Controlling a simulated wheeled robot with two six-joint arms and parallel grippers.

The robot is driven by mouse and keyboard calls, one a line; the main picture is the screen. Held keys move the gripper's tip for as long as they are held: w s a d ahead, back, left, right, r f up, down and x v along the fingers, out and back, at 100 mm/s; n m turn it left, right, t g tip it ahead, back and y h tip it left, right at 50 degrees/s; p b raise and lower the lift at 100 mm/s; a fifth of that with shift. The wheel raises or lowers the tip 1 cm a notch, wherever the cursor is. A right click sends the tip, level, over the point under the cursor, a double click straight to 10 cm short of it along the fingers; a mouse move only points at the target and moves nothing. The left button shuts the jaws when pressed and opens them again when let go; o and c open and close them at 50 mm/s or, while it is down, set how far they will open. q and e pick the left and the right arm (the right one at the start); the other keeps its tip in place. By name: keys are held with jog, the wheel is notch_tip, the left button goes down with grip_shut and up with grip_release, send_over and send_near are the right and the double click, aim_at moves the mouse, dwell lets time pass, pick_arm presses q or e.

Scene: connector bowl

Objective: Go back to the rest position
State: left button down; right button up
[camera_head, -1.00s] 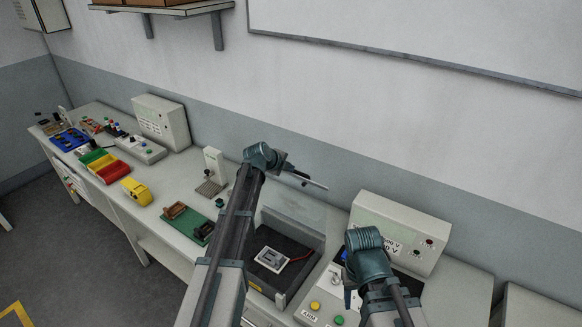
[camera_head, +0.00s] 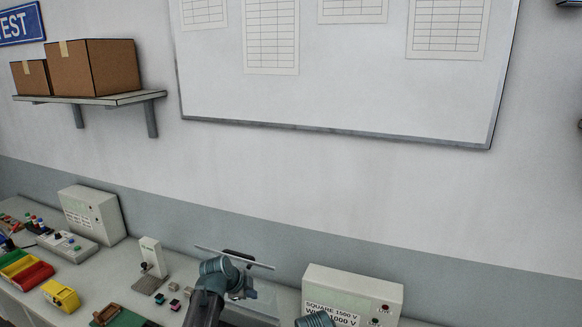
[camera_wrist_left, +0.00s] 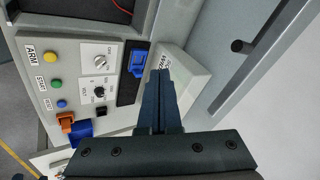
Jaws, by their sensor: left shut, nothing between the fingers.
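My left arm rises from the bottom of the head view, with its teal wrist joint over the bench. My left gripper (camera_head: 241,292) shows small and partly hidden beside that joint, in front of the raised clear cover (camera_head: 262,296). In the left wrist view its dark fingers (camera_wrist_left: 161,84) are together with nothing between them, over the test panel (camera_wrist_left: 62,30). Only the top of a teal joint of my right arm shows at the bottom edge of the head view. My right gripper is out of view.
The panel has a yellow button (camera_wrist_left: 55,57), knobs and a blue connector (camera_wrist_left: 138,62). A labelled grey box (camera_head: 376,290) stands right of my left arm. Yellow holder (camera_head: 61,295) and bins (camera_head: 30,273) sit at left. The wall above is clear below the whiteboard (camera_head: 340,70).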

pick_arm(q)
jog(key=s+d+f+n+g+y+b, duration=0.2)
jog(key=s+d+f+n+g+b, duration=0.1)
jog(key=s+f+n+b, duration=0.4)
jog(key=s+d+f+n+g+y+b, duration=0.2)
jog(key=s+f+n+b, duration=0.5)
jog(key=s+f, duration=0.5)
jog(key=s+d+g, duration=0.1)
jog(key=s+d, duration=0.1)
jog(key=s, duration=0.6)
jog(key=shift+s+d+f+y, duration=0.2)
jog(key=shift+s+f+y, duration=0.05)
jog(key=shift+f+y, duration=0.15)
